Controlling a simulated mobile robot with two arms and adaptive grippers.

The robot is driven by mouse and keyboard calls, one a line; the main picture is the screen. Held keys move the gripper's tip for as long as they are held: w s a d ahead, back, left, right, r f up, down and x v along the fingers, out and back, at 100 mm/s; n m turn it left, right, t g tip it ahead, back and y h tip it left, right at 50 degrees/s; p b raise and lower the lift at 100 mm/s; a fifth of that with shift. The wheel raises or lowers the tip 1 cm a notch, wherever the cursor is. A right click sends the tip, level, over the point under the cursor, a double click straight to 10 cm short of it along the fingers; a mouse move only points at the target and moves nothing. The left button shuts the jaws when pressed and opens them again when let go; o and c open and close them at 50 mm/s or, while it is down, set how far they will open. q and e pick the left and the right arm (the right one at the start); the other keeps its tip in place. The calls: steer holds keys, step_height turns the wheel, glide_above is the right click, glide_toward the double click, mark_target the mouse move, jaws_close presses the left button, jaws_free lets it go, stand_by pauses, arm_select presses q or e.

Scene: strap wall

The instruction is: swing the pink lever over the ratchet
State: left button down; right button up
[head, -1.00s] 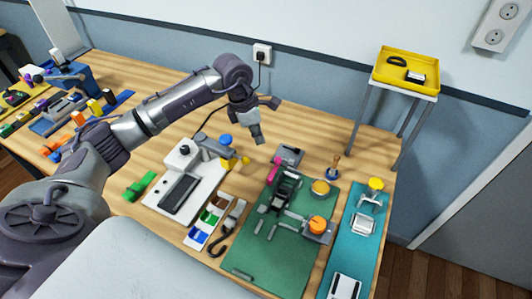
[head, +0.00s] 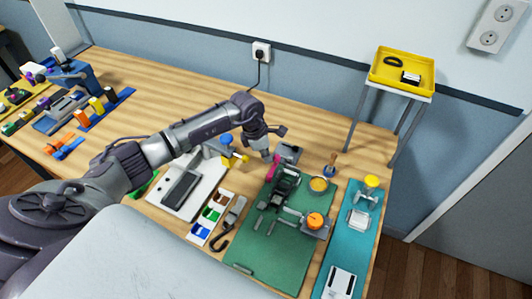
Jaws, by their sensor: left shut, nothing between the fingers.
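The pink lever (head: 273,166) stands at the back left of the dark ratchet (head: 284,187) on the green mat (head: 270,259). My left gripper (head: 267,157) is shut and empty. Its fingertips point down right by the top of the pink lever; whether they touch it I cannot tell. The arm comes in from the left over the white machine. My right gripper is not in view.
Grey strap pieces lie on the green mat in front of the ratchet. An orange knob (head: 315,220) sits to the right, with a yellow round dish (head: 319,185) behind it. A white machine (head: 171,203) stands at the left. A yellow tray (head: 402,71) stands on a raised stand at the back right.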

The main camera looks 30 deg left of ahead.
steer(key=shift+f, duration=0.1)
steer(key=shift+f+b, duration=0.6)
steer(key=shift+b, duration=0.1)
